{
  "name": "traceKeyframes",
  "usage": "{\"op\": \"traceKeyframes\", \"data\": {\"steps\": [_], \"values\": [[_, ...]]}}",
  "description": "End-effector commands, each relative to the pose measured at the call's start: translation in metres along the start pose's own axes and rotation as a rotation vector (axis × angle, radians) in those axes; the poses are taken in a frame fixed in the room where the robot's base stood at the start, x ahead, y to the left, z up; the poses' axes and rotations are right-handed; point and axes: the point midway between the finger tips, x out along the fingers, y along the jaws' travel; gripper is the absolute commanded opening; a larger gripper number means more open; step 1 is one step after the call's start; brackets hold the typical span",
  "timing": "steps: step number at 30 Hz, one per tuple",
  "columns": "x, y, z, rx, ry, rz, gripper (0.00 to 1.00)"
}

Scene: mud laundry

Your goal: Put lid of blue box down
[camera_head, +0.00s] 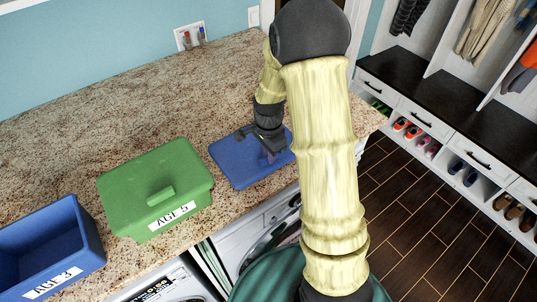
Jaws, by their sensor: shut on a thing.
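The blue lid (237,165) is at the right part of the granite counter, flat and close to the surface. I cannot tell whether it touches the counter. My gripper (270,150) is above the lid and shut on it near its middle; the handle is mostly hidden by the fingers. The lid's right side is partly hidden by my arm. The blue box (80,240) stands open at the lower left of the counter, with a white label on its front, cut off by the picture's left edge.
A green box (155,190) with its green lid on stands between the blue box and the blue lid. The granite counter (130,110) is clear behind them. Washing machines (250,240) are under the front edge. A shoe bench (450,110) stands at the right.

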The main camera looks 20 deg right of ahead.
Motion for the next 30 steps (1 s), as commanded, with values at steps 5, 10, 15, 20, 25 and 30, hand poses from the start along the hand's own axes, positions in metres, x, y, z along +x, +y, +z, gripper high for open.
{"op": "traceKeyframes", "data": {"steps": [5, 10, 15, 20, 25, 30], "values": [[0.014, 0.0, 0.001, -0.002, -0.001, 0.001, 0.0], [0.015, 0.0, 0.001, -0.002, 0.0, -0.001, 0.0], [0.019, 0.0, 0.001, -0.002, 0.0, 0.0, 0.0], [0.018, 0.0, 0.001, -0.002, 0.0, 0.0, 0.36], [0.018, 0.0, 0.001, -0.002, 0.0, 0.0, 0.36], [0.014, 0.0, 0.001, -0.002, 0.0, 0.0, 0.36]]}}
